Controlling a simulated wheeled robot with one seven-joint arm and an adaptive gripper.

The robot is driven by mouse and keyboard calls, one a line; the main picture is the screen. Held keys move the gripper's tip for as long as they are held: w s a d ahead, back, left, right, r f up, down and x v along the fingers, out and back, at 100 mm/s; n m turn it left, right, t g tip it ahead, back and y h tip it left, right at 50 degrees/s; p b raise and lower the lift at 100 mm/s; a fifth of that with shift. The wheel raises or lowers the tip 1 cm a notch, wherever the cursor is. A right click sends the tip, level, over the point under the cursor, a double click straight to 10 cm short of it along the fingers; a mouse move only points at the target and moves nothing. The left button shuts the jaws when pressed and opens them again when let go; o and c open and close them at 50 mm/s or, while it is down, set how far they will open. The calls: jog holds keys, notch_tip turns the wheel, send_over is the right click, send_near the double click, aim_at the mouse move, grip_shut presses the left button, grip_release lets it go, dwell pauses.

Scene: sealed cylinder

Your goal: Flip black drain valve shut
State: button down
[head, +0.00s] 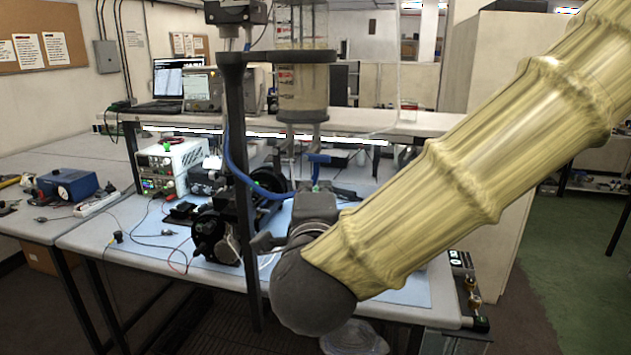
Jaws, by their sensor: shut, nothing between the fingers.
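The sealed cylinder (303,85) is clear, partly filled with pale cloudy liquid, and held upright on a dark stand (236,130). Under its base are small fittings and a blue valve part (319,160) with a blue tube (240,172). I cannot pick out a black drain valve for certain; it may be among the dark parts below the cylinder or hidden by my wrist. My gripper (315,198) is seen from behind, below the blue part. It is shut with nothing held. I cannot tell whether it touches any fitting.
A black motor-like unit (217,232) stands left of the stand post. A white power supply (172,165) and loose wires lie farther left on the bench (110,232). A shelf with a laptop (177,83) runs behind. My arm covers the bench's right part.

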aim_at(277, 160)
jog(key=w+a+p, duration=0.3)
jog(key=w+p, duration=0.4)
jog(key=w, duration=0.2)
jog(key=shift+w, duration=0.3)
jog(key=shift+w+f+b, duration=0.1)
jog(key=shift+f+b, duration=0.2)
jog(key=shift+b, duration=0.1)
dwell(0.3)
jog(key=shift+a+m+b, duration=0.25)
jog(key=shift+m+b, duration=0.25)
jog(key=shift+b, duration=0.25)
